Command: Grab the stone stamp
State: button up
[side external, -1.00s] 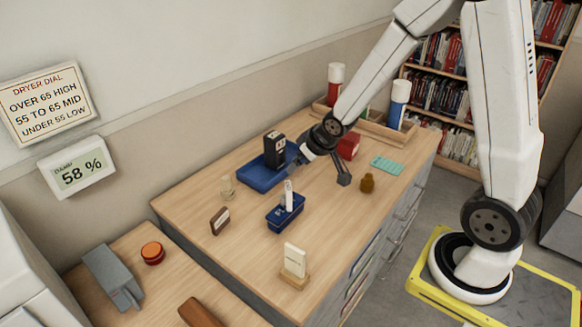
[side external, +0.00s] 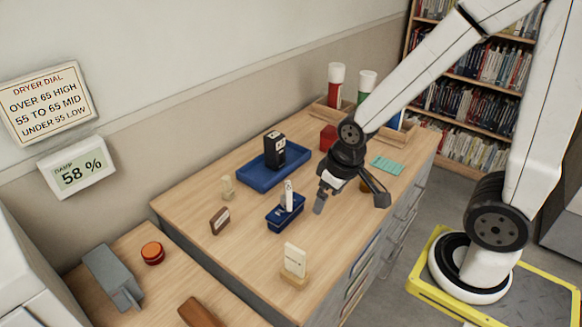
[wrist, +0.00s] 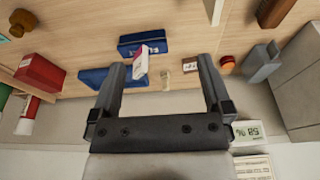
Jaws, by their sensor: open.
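Two pale pieces could be the stone stamp, and I cannot tell which it is. One is a small beige piece (side external: 228,187) standing alone left of the blue tray; it also shows in the wrist view (wrist: 163,66). The other is a slim white upright piece (side external: 289,196) at the dark blue tin (side external: 284,215); in the wrist view it is a white block (wrist: 140,66) with a red part, near the left finger. My gripper (side external: 350,199) is open and empty, above the table right of the tin. Both fingers frame these pieces in the wrist view (wrist: 160,66).
A blue tray (side external: 262,180) holds a black block (side external: 274,150). A brown block (side external: 220,221) and a cream card on a wooden stand (side external: 294,262) are nearer. A red box (side external: 328,137) and a teal pad (side external: 386,165) are behind. Bare tabletop lies between the tin and the card.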

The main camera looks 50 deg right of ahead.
dwell(0.4)
jog(key=c, duration=0.3)
jog(key=w+a+f+n+g+h, duration=0.1)
jog(key=w+f+n+g+h, duration=0.15)
jog(key=w+n, duration=1.3)
jog(key=shift+w+a+f+n+t+h, duration=0.6)
jog(key=shift+w+f+h, duration=1)
jog(key=shift+w, duration=1.7)
jog(key=shift+w+a+f+n+t+h, duration=0.15)
jog(key=shift+w+a+f+n+h, duration=1.1)
jog(key=shift+w, duration=2.05)
jog(key=shift+w+a+f+n+t+h, duration=0.45)
jog(key=shift+w+f+h, duration=1.4)
jog(key=shift+w, duration=1.45)
